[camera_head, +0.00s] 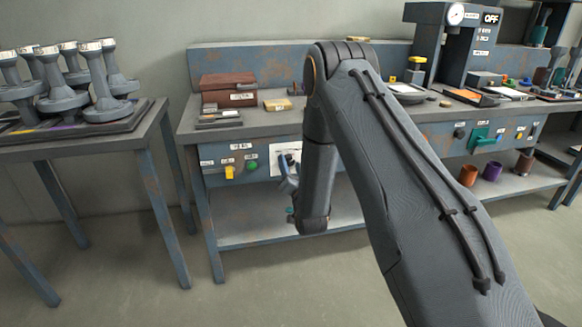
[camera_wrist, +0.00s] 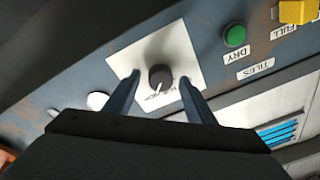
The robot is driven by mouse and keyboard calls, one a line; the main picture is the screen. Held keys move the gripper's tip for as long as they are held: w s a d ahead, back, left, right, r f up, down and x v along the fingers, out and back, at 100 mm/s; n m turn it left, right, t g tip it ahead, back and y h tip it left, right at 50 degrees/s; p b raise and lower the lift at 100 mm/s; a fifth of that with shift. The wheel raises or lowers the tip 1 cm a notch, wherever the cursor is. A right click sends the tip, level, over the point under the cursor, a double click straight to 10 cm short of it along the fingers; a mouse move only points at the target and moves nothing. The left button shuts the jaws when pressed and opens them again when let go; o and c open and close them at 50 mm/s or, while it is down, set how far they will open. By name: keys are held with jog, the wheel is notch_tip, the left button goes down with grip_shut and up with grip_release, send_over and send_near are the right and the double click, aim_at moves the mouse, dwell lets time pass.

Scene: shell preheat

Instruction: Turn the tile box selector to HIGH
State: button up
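The selector is a dark round knob (camera_wrist: 160,76) on a white plate (camera_wrist: 181,52) on the bench's front panel. In the wrist view the plate's markings appear upside down and are too small to read surely. A pale pointer line on the knob's lower side points down and slightly left in that view. My gripper (camera_wrist: 159,82) is open, with one finger on each side of the knob and a visible gap to each. In the head view the white plate (camera_head: 277,152) is partly hidden by my gripper (camera_head: 286,176) and arm.
A TILES label and a round white part (camera_wrist: 97,101) are nearby. A brown box (camera_head: 228,86) stands on the bench (camera_head: 262,123). A rack of grey parts stands left.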

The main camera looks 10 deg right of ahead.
jog(key=shift+s, duration=0.1)
jog(key=s, duration=0.7)
jog(key=shift+s+f+p, duration=0.25)
jog(key=shift+f+p, duration=0.1)
jog(key=shift+f, duration=0.1)
